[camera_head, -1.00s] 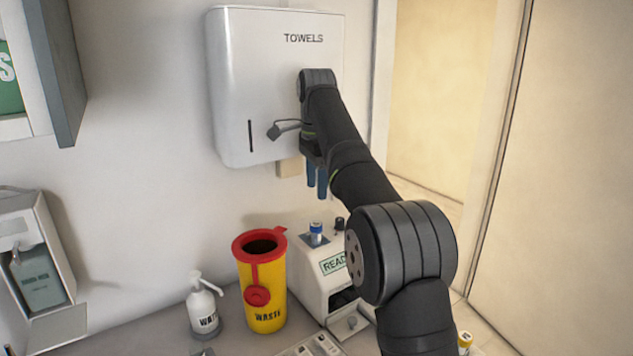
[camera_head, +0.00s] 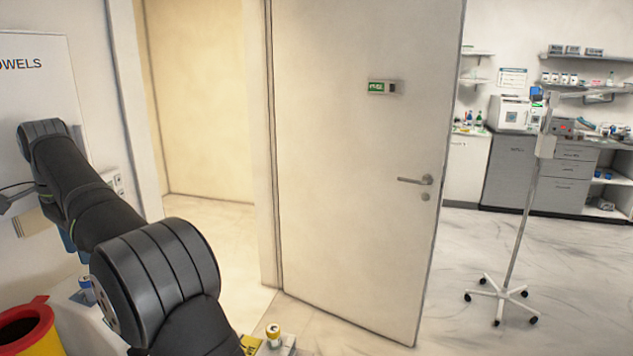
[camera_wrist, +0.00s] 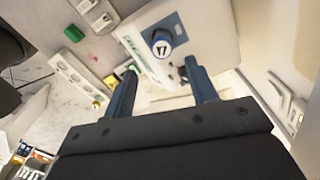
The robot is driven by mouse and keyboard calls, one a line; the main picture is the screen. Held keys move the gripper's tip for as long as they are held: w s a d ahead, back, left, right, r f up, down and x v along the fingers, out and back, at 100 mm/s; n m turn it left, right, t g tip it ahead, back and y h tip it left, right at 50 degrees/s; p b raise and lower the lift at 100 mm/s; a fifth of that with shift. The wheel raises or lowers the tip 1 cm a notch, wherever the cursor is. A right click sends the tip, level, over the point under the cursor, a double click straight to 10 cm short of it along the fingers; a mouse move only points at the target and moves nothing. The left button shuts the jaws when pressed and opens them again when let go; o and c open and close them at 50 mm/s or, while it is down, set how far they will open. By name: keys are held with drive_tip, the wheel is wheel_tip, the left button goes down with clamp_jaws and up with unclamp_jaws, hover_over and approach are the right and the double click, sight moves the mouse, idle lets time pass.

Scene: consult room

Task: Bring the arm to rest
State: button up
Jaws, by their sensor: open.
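My arm reaches up from the bottom of the head view at the left, in front of the towel dispenser (camera_head: 85,120). My gripper (camera_wrist: 160,68) shows in the wrist view with its two blue fingers apart and nothing between them. In the head view only a bit of blue finger shows, mostly hidden behind my arm. Beyond the fingers in the wrist view is a white machine (camera_wrist: 205,30) with a blue-capped vial (camera_wrist: 161,43) standing in its top. The fingers look apart from the vial.
A yellow waste bin with a red rim (camera_head: 40,310) stands at the lower left. A yellow-capped vial (camera_head: 273,333) is at the bottom. A door (camera_head: 350,200) stands right of the arm. An IV stand (camera_head: 515,220) is on open floor at the right. A green block (camera_wrist: 73,33) lies beyond my gripper.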

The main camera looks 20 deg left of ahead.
wheel_tip(320, 180, down, 9)
drive_tip(key=shift+r, duration=0.2)
drive_tip(key=shift+r, duration=0.15)
idle(0.3)
wheel_tip(320, 180, up, 11)
wheel_tip(320, 180, down, 11)
drive_tip(key=shift+f, duration=0.1)
wheel_tip(320, 180, up, 8)
drive_tip(key=shift+f, duration=0.2)
idle(0.9)
drive_tip(key=shift+o, duration=0.4)
